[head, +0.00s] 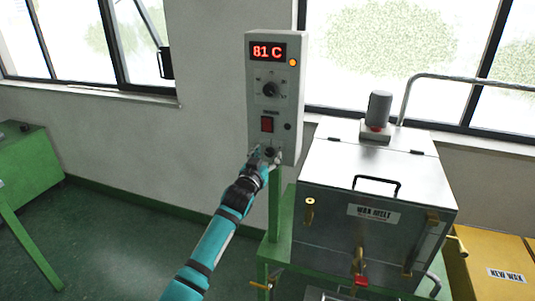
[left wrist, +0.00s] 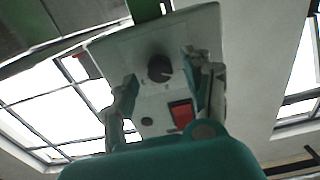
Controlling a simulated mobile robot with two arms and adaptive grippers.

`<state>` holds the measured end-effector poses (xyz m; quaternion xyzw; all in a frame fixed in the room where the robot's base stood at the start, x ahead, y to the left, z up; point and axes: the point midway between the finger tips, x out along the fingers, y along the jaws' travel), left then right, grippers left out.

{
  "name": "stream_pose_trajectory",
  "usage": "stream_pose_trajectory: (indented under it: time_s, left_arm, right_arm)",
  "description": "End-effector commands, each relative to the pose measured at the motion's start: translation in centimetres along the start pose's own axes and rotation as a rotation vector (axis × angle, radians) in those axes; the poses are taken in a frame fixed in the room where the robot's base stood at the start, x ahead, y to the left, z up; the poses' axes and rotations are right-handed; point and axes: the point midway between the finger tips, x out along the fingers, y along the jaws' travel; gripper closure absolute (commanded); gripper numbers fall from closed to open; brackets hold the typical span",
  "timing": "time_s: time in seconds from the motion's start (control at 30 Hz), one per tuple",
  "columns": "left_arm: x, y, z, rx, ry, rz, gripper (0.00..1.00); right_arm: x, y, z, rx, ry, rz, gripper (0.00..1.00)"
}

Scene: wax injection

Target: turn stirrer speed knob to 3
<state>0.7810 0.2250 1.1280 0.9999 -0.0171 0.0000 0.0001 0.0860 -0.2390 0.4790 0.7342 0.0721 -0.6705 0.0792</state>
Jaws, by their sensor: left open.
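The grey control box (head: 286,78) on the wall side has a red display reading 81 C, an upper dial knob (head: 270,89), a red switch (head: 267,125) and a lower black knob (head: 269,152). My left gripper (head: 266,155) is open at the lower knob, with one finger on each side of it. In the left wrist view the box is seen upside down, and the lower knob (left wrist: 159,68) lies between the spread fingers. I cannot tell whether either finger touches it. The lower scale marks and pointer are too small to read. My right gripper is out of view.
The red switch (left wrist: 181,113) is close to one finger in the left wrist view. A steel wax melt tank (head: 375,180) with a motor (head: 378,112) on top stands right of the box. A green post (head: 274,205) is under the box.

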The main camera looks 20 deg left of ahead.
Motion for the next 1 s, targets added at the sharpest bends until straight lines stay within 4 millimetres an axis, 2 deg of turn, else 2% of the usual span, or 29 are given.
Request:
stream_pose_trajectory:
  time_s: [0.13,0.43,0.8,1.0]
  left_arm:
    - [0.69,0.01,-0.03,0.001,0.000,0.000,0.49]
    - [0.78,0.01,0.02,0.000,0.000,0.000,0.50]
    - [0.76,0.00,0.02,0.000,-0.001,0.000,0.99]
    - [0.76,0.00,0.02,0.008,-0.001,0.000,1.00]
  right_arm:
    - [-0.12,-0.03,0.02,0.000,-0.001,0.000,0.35]
    - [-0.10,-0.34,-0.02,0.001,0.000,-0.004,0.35]
    - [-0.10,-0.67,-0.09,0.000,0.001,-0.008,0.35]
    - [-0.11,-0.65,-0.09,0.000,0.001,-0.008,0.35]
